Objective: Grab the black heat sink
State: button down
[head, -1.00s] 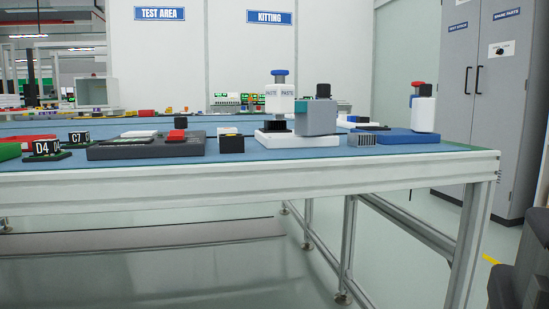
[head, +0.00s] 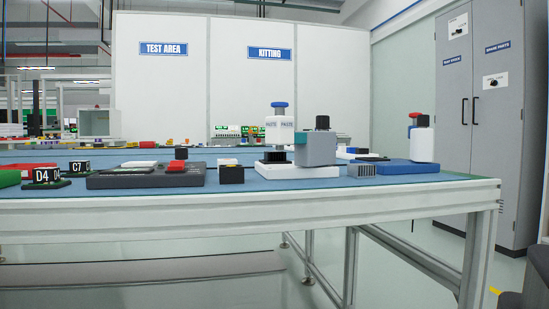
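No part is plainly recognisable as a black heat sink. A small dark block (head: 231,175) with a pale top stands at the table's front edge, left of the middle; I cannot tell whether it is the heat sink. A finned block (head: 362,171) further right looks like a heat sink, but it appears grey. A small black block (head: 181,154) shows above a red part on a dark grey tray (head: 130,181). My gripper is not in view.
A blue-topped table (head: 430,183) carries everything. A grey device on a white base (head: 297,172) and a paste bottle (head: 279,129) stand mid-table. A blue tray (head: 408,167) with a white bottle (head: 422,145) is at right. Tags D4 (head: 45,176) and C7 (head: 79,168) are left.

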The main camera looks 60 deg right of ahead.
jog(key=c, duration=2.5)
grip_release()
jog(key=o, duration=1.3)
